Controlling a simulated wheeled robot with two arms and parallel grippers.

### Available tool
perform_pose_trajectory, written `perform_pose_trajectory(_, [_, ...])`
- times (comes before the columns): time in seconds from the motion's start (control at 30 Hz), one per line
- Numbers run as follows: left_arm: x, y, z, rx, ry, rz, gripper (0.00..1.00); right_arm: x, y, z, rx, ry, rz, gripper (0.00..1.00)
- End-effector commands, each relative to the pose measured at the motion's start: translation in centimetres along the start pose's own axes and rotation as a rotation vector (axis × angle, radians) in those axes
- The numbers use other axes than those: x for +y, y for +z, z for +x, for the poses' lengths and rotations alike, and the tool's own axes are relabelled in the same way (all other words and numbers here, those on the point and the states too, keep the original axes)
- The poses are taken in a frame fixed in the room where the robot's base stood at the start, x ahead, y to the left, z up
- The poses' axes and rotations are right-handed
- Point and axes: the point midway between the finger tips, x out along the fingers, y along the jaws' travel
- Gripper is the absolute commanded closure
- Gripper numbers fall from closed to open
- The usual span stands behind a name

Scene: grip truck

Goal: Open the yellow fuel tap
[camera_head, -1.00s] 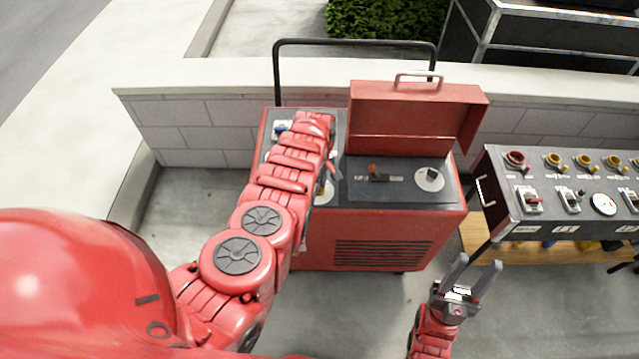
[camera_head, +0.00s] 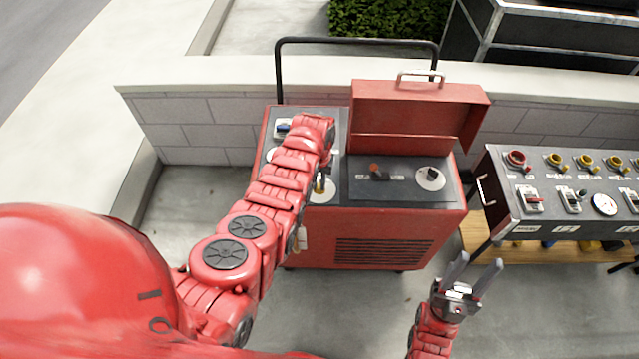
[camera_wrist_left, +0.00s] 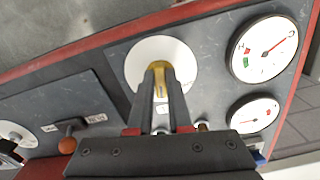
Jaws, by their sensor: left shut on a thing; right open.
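The yellow fuel tap (camera_wrist_left: 159,80) sits on a white round plate (camera_wrist_left: 137,70) on the dark top panel of a red machine. My left gripper (camera_wrist_left: 158,74) is shut on the tap's handle, with one finger on each side in the left wrist view. In the head view a bit of the yellow tap (camera_head: 319,187) shows beside my left forearm, which hides most of that gripper. My right gripper (camera_head: 473,269) is open and empty, in front of the machine's right side, above the floor.
On the panel are an orange-knobbed lever (camera_head: 375,170), a black knob on a white plate (camera_head: 431,178) and two gauges (camera_wrist_left: 264,48) (camera_wrist_left: 252,114). A raised red lid (camera_head: 415,115) stands behind. A control console (camera_head: 575,190) is at right. A low wall runs behind.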

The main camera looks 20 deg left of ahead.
Motion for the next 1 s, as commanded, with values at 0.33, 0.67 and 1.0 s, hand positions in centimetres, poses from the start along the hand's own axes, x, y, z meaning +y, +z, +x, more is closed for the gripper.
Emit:
perform_pose_trajectory(0.33, [-0.2, -0.3, 0.1, 0.008, 0.000, 0.313, 1.00, -0.1, 0.3, -1.7, 0.000, 0.000, 0.000, 0.53])
perform_pose_trajectory(0.67, [-0.4, -0.3, 0.0, 0.006, -0.002, 0.521, 1.00, -0.1, 0.5, -2.8, 0.000, 0.000, 0.000, 0.53])
perform_pose_trajectory(1.0, [-0.4, -0.3, -0.1, 0.005, -0.002, 0.604, 1.00, -0.1, 0.5, -3.1, 0.000, 0.000, 0.000, 0.53])
